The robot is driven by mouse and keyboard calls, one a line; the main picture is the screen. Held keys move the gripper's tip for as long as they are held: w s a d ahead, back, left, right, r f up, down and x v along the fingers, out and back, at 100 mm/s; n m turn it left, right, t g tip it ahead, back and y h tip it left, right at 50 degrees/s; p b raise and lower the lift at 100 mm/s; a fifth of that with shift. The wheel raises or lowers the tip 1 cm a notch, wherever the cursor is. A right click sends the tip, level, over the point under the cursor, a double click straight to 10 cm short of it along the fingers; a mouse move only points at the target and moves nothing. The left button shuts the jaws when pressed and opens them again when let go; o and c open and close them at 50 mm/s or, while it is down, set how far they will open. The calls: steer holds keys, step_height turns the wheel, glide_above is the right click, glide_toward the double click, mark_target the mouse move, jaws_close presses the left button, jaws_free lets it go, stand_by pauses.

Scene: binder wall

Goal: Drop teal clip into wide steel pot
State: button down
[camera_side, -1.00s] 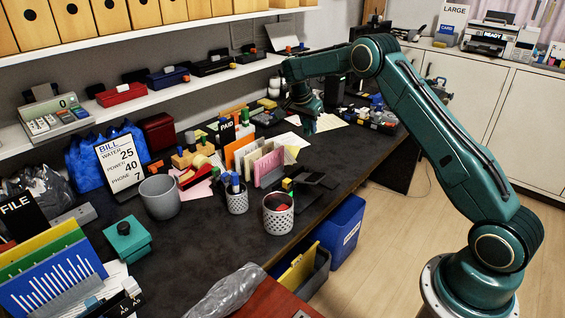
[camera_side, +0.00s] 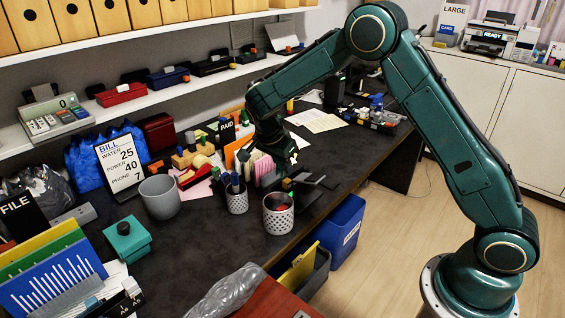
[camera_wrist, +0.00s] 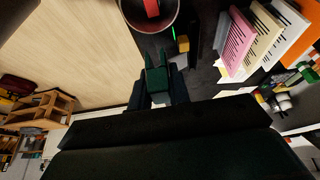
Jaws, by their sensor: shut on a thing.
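My gripper (camera_wrist: 157,88) is shut on the teal clip (camera_wrist: 155,76), which shows dark green between the fingers in the wrist view. In the side view my gripper (camera_side: 286,163) hangs over the desk beside the upright papers, behind the pots; the clip cannot be made out there. The wide steel pot (camera_side: 278,216), light and perforated, stands near the desk's front edge with something red inside. Its rim and red content also show at the top of the wrist view (camera_wrist: 176,18). The clip is apart from the pot.
A narrower perforated pot (camera_side: 236,203) with pens and a plain grey pot (camera_side: 161,199) stand to the left. Pink and cream papers (camera_wrist: 262,35) stand close by my gripper. Dark flat items (camera_side: 315,182) lie right of the wide pot. A blue bin (camera_side: 345,222) stands below the desk edge.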

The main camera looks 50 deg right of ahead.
steer(key=shift+f, duration=0.1)
steer(key=shift+f, duration=2.95)
steer(key=c, duration=1.2)
jaws_free()
steer(key=shift+c, duration=0.2)
steer(key=shift+r, duration=0.2)
steer(key=v, duration=1.3)
steer(key=shift+r, duration=0.25)
